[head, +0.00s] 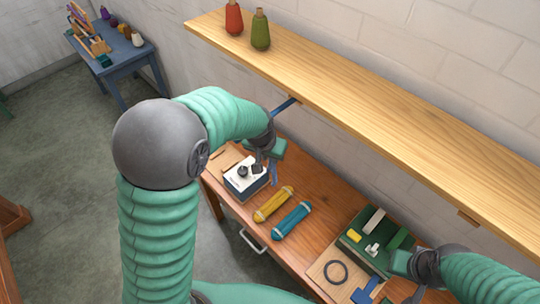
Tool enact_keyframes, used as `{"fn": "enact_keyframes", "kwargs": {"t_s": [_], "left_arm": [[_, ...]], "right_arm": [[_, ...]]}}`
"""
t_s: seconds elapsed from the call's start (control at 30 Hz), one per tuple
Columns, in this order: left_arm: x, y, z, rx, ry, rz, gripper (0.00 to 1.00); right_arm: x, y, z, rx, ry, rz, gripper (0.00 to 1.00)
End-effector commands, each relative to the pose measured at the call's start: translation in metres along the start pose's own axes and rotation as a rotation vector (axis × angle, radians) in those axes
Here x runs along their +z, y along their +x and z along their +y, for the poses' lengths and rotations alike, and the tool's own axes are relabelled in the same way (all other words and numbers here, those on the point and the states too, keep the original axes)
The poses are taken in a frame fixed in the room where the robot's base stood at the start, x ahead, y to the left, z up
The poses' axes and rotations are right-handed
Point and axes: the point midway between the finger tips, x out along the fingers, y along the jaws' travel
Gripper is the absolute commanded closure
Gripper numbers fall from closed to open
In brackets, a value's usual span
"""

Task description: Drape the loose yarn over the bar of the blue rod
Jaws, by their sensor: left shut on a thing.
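The blue rod (287,105) sticks out from under the wooden shelf, and my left arm and gripper hide part of the space near it. My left gripper (272,157) is below the rod, above the back of the workbench. It is shut on a blue strand (274,175) that hangs below its fingers and looks like the loose yarn. The yarn is apart from the rod, and much of it is hidden. My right gripper (400,264) is at the lower right by the green tray; its fingers are too unclear to tell open from shut.
A yellow skein (273,204) and a teal skein (292,221) lie on the workbench (318,187). A green tray (351,240) holds small items. The long shelf (360,112) overhangs the bench, with two cones (260,31) on it.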

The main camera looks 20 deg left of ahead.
Motion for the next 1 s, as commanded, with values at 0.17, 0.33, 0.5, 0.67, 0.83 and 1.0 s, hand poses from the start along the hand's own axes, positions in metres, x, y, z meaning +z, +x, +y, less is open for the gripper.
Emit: {"fn": "enact_keyframes", "kwargs": {"t_s": [0.17, 0.33, 0.5, 0.67, 0.83, 1.0], "left_arm": [[0.0000, -0.0001, 0.0000, 0.000, 0.000, 0.000, 0.60], [0.0000, -0.0001, 0.0000, 0.000, 0.000, 0.000, 0.55], [0.0000, -0.0001, 0.0000, 0.000, 0.000, 0.000, 0.45], [0.0000, -0.0001, 0.0000, 0.000, 0.000, 0.000, 0.28], [0.0000, -0.0001, 0.0000, 0.000, 0.000, 0.000, 0.28], [0.0000, -0.0001, 0.0000, 0.000, 0.000, 0.000, 0.13]], "right_arm": [[0.0000, 0.0000, 0.0000, 0.000, 0.000, 0.000, 1.00], [0.0000, 0.0000, 0.0000, 0.000, 0.000, 0.000, 1.00], [0.0000, 0.0000, 0.0000, 0.000, 0.000, 0.000, 1.00], [0.0000, 0.0000, 0.0000, 0.000, 0.000, 0.000, 1.00], [0.0000, 0.0000, 0.0000, 0.000, 0.000, 0.000, 1.00], [0.0000, 0.0000, 0.0000, 0.000, 0.000, 0.000, 1.00]]}}
